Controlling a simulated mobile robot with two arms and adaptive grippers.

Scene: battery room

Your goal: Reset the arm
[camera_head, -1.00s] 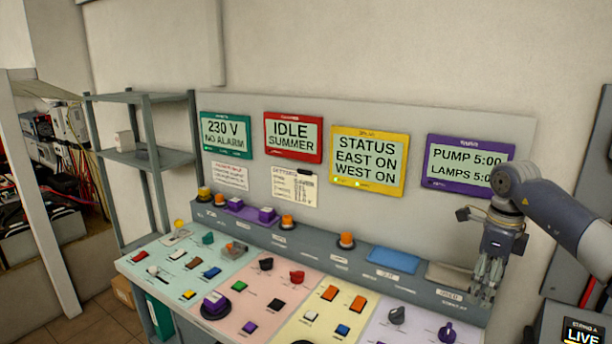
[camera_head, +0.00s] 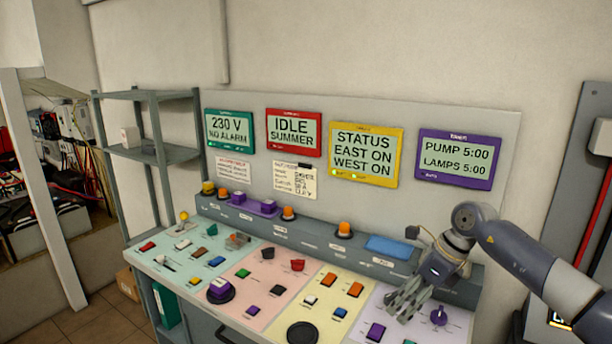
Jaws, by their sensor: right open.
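My right arm (camera_head: 530,262) comes in from the right edge. My right gripper (camera_head: 398,303) hangs low over the lilac panel at the right end of the console, its fingers apart and nothing seen between them. A purple knob (camera_head: 438,315) is just right of the gripper, and a purple button (camera_head: 376,331) is just below and left of it. The gripper hides part of the lilac panel, and I cannot tell whether it touches the surface. My left gripper is not in view.
The console (camera_head: 215,322) has teal, pink, yellow and lilac panels with several buttons and knobs. Screens above include the purple one (camera_head: 457,160) reading PUMP 5:00, LAMPS 5:00. A grey shelf (camera_head: 165,153) stands left. A grey cabinet (camera_head: 590,215) stands right.

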